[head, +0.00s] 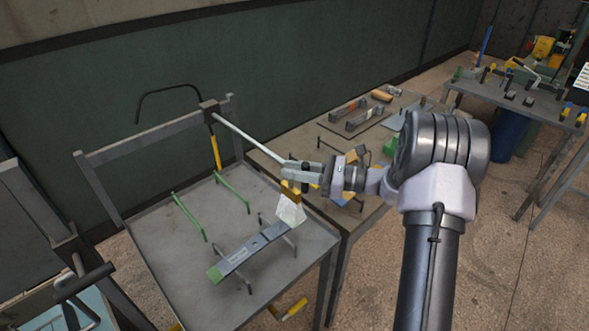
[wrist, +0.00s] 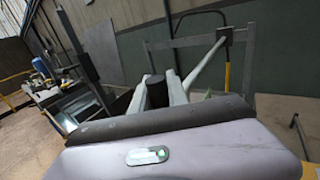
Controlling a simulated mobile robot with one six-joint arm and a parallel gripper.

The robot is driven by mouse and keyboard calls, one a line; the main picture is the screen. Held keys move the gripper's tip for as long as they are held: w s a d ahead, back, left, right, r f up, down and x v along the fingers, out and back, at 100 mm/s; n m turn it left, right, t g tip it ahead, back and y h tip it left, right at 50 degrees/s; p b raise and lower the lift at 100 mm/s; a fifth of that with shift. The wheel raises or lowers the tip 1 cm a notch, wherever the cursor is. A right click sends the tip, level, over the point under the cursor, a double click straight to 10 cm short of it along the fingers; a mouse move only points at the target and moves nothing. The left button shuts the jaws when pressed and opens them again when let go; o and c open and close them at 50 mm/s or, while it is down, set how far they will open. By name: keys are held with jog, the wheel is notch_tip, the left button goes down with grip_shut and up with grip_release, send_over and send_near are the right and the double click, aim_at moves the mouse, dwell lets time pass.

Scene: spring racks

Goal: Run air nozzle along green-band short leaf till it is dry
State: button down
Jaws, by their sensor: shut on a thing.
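The short leaf (head: 250,249) is a grey flat bar with a green band (head: 214,273) at its near left end. It lies slanted across dark pegs on the grey rack table. My gripper (head: 292,172) is above its far right end, shut on the air nozzle, whose yellow part (head: 290,188) points down. A pale, see-through cone (head: 290,211) spreads below it over that end of the leaf. Whether the leaf's surface is wet or dry is too small to tell. In the wrist view my gripper (wrist: 160,88) shows from behind around a dark piece; the leaf is hidden there.
Green bars (head: 189,217) stand on the table left of the leaf. A bench with parts (head: 365,110) is behind right. A black hooked hose (head: 165,90) is at the back.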

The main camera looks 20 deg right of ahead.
jog(key=c, duration=1.3)
grip_release()
jog(key=p+v, duration=0.2)
jog(key=v, duration=1.5)
jog(key=shift+s, duration=0.15)
jog(key=shift+d, duration=0.2)
